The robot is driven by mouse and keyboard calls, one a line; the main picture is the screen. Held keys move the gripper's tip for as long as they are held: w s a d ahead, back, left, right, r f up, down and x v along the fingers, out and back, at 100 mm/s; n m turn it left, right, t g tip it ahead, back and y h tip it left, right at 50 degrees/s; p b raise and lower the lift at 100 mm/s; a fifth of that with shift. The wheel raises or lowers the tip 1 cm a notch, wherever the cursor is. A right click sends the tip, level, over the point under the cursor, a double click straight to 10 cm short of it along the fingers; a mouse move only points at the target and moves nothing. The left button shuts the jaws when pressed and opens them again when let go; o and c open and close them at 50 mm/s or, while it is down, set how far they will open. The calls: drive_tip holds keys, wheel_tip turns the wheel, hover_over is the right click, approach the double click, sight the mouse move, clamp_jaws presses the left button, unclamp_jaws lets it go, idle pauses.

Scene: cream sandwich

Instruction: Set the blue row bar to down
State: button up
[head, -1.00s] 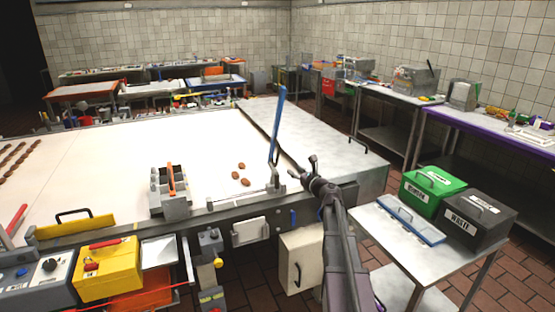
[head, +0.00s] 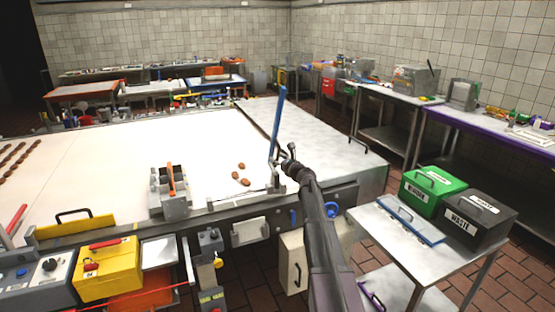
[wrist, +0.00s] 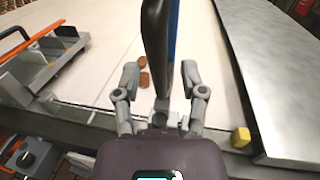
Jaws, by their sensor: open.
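The blue row bar (head: 278,122) stands upright, tilted slightly, at the front right of the white work surface (head: 120,165). My gripper (head: 284,154) is right at the bar's lower part, reaching from the front right. In the wrist view the bar (wrist: 172,35) rises between the two open fingers (wrist: 162,80), with a finger on each side. I see gaps between fingers and bar, so it does not look gripped. The bar's foot is partly hidden by my gripper.
Several brown pieces (head: 241,181) lie left of the bar. A grey holder with an orange handle (head: 171,180) stands farther left. A bare metal surface (head: 310,140) is on the right. A side table holds a green bin (head: 430,192) and a black waste bin (head: 476,220).

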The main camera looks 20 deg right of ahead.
drive_tip(key=shift+w, duration=0.3)
clamp_jaws()
drive_tip(key=shift+d+r, duration=0.15)
drive_tip(key=shift+d, duration=0.05)
